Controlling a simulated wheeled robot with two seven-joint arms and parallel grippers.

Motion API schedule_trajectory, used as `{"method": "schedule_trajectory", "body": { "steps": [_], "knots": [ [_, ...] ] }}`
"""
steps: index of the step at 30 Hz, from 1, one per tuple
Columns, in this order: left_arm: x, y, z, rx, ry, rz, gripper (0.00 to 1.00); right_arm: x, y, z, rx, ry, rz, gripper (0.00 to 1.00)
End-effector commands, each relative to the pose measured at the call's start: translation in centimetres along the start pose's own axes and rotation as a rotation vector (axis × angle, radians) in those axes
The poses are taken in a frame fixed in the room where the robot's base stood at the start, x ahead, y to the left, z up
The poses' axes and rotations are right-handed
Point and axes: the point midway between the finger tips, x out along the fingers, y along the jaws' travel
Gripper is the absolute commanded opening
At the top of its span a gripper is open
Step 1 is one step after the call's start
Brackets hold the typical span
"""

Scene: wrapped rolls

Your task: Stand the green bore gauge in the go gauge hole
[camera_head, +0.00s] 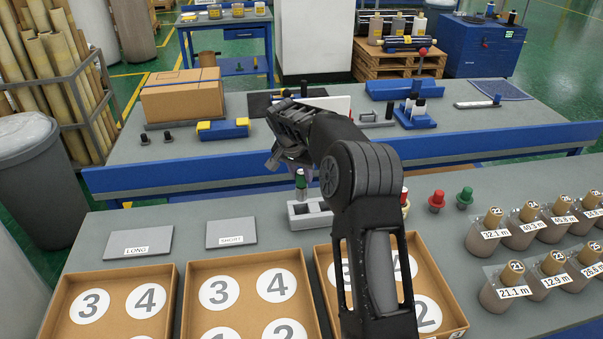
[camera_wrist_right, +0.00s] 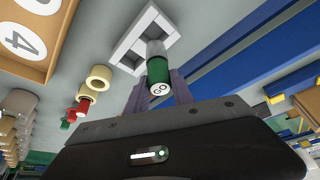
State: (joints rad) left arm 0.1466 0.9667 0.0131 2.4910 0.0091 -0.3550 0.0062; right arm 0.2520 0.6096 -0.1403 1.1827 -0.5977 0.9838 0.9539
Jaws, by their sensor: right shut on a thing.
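The green bore gauge (camera_head: 301,181) is upright in the head view, with a green body and a grey lower end. My right gripper (camera_head: 297,163) is shut on it from above; its fingers also show on either side of the gauge (camera_wrist_right: 158,72) in the right wrist view (camera_wrist_right: 158,92). The grey gauge block (camera_head: 311,222) with square openings is right below the gauge, and it shows in the wrist view (camera_wrist_right: 121,58). The gauge's grey end overlaps the block there; I cannot tell whether it is in a hole or just above. My left gripper is out of view.
Three cardboard trays with numbered circles (camera_head: 177,315) line the near edge. LONG (camera_head: 138,243) and SHORT (camera_head: 231,232) plates lie behind them.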

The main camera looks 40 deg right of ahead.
Motion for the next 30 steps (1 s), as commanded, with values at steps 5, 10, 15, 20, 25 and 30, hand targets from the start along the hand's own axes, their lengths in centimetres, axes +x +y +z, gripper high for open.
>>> {"method": "schedule_trajectory", "body": {
  "steps": [5, 10, 15, 20, 25, 30],
  "knots": [
    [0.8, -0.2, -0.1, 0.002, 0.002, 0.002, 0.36, 1.4, 0.0, 0.6, 0.000, 0.000, -0.001, 0.00],
    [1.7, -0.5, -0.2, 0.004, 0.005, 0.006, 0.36, 3.0, 0.0, 1.3, 0.000, -0.001, -0.001, 0.00],
    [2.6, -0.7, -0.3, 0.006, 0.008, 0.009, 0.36, 4.8, 0.0, 2.0, 0.000, 0.000, 0.000, 0.00],
    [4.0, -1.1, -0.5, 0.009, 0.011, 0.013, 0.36, 6.2, -0.1, 2.6, 0.000, 0.000, -0.002, 0.00],
    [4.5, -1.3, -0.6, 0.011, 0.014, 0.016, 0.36, 7.0, 0.0, 2.9, 0.001, 0.001, -0.001, 0.00],
    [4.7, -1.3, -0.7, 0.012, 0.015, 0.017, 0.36, 7.2, 0.0, 3.0, 0.000, 0.001, -0.001, 0.00]
  ]
}}
